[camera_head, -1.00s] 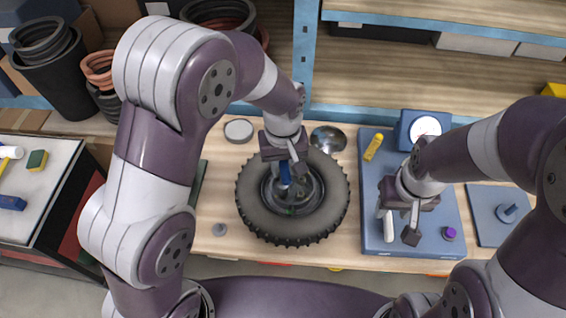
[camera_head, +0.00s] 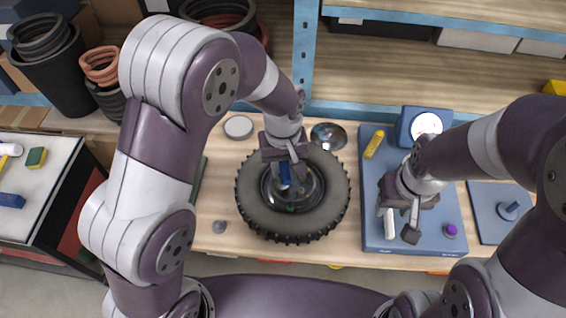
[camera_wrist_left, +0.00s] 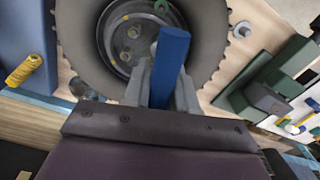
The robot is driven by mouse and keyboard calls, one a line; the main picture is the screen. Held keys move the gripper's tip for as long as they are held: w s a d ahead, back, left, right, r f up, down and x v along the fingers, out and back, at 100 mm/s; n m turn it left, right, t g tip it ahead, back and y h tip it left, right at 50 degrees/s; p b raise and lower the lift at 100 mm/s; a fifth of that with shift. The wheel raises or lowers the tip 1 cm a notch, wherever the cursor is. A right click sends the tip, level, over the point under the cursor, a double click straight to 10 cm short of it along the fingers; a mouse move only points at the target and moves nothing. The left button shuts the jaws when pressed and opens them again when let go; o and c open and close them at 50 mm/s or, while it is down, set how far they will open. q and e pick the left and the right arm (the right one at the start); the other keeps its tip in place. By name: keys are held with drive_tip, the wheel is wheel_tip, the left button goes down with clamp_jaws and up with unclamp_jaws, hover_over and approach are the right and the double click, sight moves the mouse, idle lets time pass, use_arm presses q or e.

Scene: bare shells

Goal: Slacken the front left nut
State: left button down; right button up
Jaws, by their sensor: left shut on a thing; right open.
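The wheel (camera_head: 262,222) with a black knobbly tyre lies flat on the wooden bench, its metal hub facing up. My left gripper (camera_head: 286,182) is over the hub and shut on a blue bar-shaped tool (camera_head: 284,170). In the left wrist view the blue tool (camera_wrist_left: 170,60) stands between the fingers and covers part of the hub (camera_wrist_left: 118,35). Whether the tool touches a nut is hidden. My right gripper (camera_head: 401,228) is open above the blue mat, by a white cylinder (camera_head: 389,222).
The blue mat (camera_head: 375,185) carries a yellow cylinder (camera_head: 373,145), a purple-topped piece (camera_head: 450,230) and a blue box with a white dial (camera_head: 426,125). A metal bowl (camera_head: 328,135) and a round tin (camera_head: 238,127) lie behind the wheel. A grey knob (camera_head: 219,227) sits front left.

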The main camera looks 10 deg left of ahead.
use_arm(q)
drive_tip(key=shift+f, duration=0.25)
idle(0.3)
idle(0.4)
drive_tip(key=shift+r+n, duration=0.15)
drive_tip(key=shift+n, duration=0.35)
drive_tip(key=shift+n+p, duration=0.4)
drive_tip(key=shift+n, duration=0.6)
